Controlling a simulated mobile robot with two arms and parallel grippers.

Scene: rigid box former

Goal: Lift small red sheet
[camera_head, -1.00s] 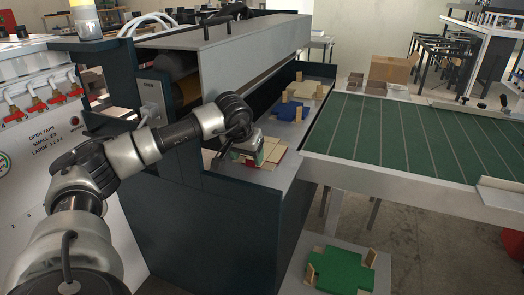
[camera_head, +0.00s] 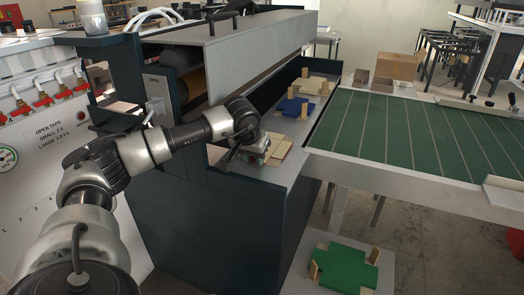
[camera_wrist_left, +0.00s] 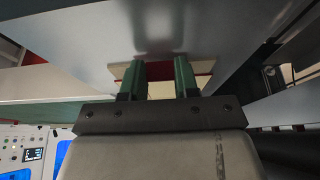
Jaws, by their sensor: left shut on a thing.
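My left gripper (camera_head: 256,158) is at the near end of the grey ledge, low over a tan piece (camera_head: 279,150) there. In the left wrist view its two green fingers (camera_wrist_left: 159,82) stand a little apart, with a strip of the small red sheet (camera_wrist_left: 160,90) between them. A tan edge (camera_wrist_left: 118,71) shows beside and behind the fingers. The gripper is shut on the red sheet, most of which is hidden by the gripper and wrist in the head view. My right gripper is not in view.
A blue sheet (camera_head: 291,107) and a cream sheet (camera_head: 311,86) lie between wooden blocks farther along the ledge. The grey machine hood (camera_head: 230,62) rises behind my wrist. A green conveyor (camera_head: 400,135) lies to the right. A green sheet (camera_head: 345,266) lies on a low stand.

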